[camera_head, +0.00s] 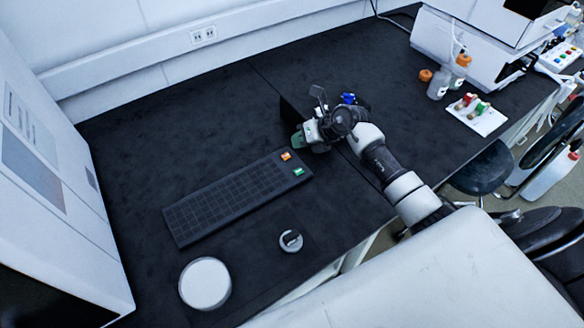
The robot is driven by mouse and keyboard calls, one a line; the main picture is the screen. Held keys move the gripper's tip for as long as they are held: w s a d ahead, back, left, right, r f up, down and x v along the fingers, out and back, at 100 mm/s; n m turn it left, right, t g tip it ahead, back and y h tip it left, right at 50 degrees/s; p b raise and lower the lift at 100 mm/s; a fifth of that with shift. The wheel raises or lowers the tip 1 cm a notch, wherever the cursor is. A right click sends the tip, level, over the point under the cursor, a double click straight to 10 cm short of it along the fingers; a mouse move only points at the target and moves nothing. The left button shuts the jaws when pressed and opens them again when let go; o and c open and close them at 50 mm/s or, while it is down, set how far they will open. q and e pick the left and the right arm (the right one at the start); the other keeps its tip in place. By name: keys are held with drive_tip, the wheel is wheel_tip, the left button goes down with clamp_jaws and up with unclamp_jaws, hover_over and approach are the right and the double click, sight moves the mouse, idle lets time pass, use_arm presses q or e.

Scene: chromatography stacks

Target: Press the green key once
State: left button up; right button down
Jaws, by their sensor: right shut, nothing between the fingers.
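A dark keyboard (225,200) lies flat on the black bench. The green key (298,173) is at its right end, just below an orange key (286,156). My right arm reaches in from the right. My right gripper (299,139) is shut and empty, a little beyond the keyboard's right end, above and behind the two coloured keys in the picture. It looks apart from the green key, which is in plain sight; its height over the bench is hard to tell. My left gripper is not in view.
A white round dish (205,283) and a small grey round item (291,241) sit in front of the keyboard. A white instrument (60,190) stands at left. Bottles (440,84) and a white tray (481,122) are at right. The bench behind the keyboard is clear.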

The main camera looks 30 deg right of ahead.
drive_tip(key=shift+s+d, duration=0.1)
drive_tip(key=shift+d, duration=0.05)
drive_tip(key=b, duration=0.7)
hover_over(300, 170)
wheel_tip(300, 170, down, 8)
drive_tip(key=shift+r, duration=0.15)
drive_tip(key=shift+f, duration=0.55)
drive_tip(key=shift+f+b, duration=0.1)
drive_tip(key=shift+b, duration=0.2)
idle(1.1)
drive_tip(key=shift+f, duration=0.3)
drive_tip(key=shift+f+b, duration=0.4)
drive_tip(key=shift+f, duration=0.05)
idle(0.5)
drive_tip(key=shift+r, duration=0.15)
drive_tip(key=shift+r+p, duration=0.7)
drive_tip(key=shift+p, duration=0.1)
